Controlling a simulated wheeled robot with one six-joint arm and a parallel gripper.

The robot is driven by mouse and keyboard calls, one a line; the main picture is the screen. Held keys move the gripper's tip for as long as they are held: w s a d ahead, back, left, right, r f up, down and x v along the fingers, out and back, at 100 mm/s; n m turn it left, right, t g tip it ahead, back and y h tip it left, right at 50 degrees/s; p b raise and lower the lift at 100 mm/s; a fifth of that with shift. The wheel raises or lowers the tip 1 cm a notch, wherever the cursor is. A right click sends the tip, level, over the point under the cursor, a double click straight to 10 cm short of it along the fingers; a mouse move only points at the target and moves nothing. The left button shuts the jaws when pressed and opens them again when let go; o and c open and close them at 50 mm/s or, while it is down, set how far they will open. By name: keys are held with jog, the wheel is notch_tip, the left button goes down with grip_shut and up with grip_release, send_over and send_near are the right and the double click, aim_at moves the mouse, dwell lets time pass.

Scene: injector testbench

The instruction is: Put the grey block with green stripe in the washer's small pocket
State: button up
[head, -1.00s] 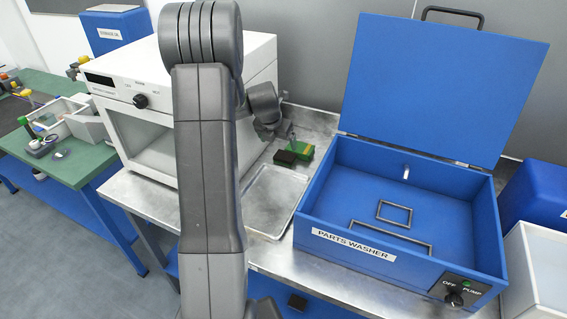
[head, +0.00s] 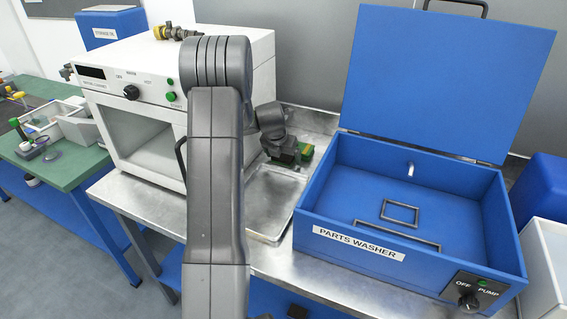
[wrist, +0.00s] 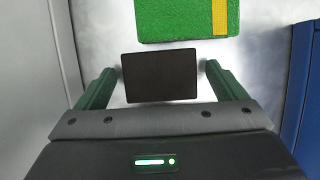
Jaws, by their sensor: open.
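A plain dark block (wrist: 160,77) lies between the fingers of my gripper (wrist: 161,70) in the wrist view. The fingers are open, with gaps on both sides of it. No green stripe shows on its visible face, and no other block clearly matches the grey one with a green stripe. In the head view my gripper (head: 290,158) is low at the back of the bench and mostly hides the dark block. The blue parts washer (head: 350,240) is open to the right. A small rectangular frame (head: 399,212) stands on its floor, behind a larger, partly hidden frame (head: 397,236).
A green block with a yellow stripe (wrist: 180,18) lies just beyond the dark block. A shallow metal tray (head: 270,215) lies between the white oven (head: 225,65) and the washer. The washer wall (wrist: 306,90) borders the right of the wrist view. The washer's raised lid (head: 440,80) stands behind.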

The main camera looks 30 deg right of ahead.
jog(key=shift+r, duration=0.1)
jog(key=c, duration=1.4)
